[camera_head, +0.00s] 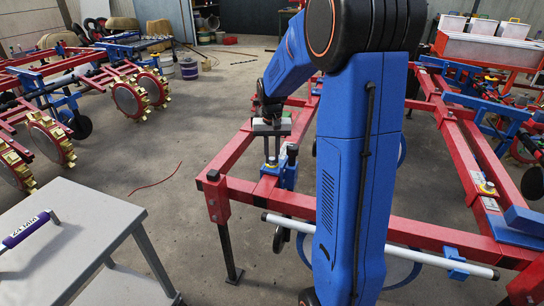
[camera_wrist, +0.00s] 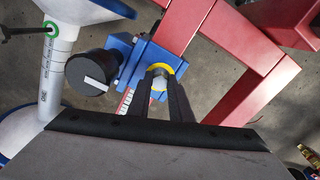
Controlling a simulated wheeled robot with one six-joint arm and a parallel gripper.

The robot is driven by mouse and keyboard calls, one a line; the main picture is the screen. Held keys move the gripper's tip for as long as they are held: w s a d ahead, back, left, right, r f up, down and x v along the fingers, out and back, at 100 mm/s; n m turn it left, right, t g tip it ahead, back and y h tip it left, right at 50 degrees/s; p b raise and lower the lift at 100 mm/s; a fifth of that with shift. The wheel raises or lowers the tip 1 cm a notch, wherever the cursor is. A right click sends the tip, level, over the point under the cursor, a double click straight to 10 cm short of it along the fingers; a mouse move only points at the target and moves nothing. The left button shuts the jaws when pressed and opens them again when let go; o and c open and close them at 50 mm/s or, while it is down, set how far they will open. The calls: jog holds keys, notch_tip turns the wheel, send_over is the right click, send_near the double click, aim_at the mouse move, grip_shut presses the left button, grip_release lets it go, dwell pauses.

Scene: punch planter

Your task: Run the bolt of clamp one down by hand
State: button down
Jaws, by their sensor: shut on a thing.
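The blue clamp (camera_head: 289,176) sits on the red frame's bar left of my arm in the head view. In the wrist view, the blue clamp plate (camera_wrist: 140,51) lies against a red beam. Its pale bolt head (camera_wrist: 159,84) shows with a yellow ring (camera_wrist: 161,68) around it. My gripper (camera_wrist: 160,88) has its two dark fingers closed on either side of the bolt head. In the head view my gripper (camera_head: 271,160) points down at the clamp, and the bolt head is too small to make out there.
A black round part (camera_wrist: 91,72) with a white bar stands close beside the clamp. The red frame (camera_head: 440,236) surrounds the work area. A grey table (camera_head: 70,250) stands at front left; open floor lies between.

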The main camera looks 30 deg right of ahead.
jog(key=m, duration=0.5)
jog(key=shift+m, duration=0.4)
jog(key=m, duration=0.6)
jog(key=shift+w, duration=0.1)
dwell(0.3)
jog(key=c, duration=1.6)
grip_release()
notch_tip(320, 180, up, 18)
jog(key=shift+f, duration=0.25)
notch_tip(320, 180, up, 17)
send_over(272, 159)
jog(key=shift+w+r, duration=0.15)
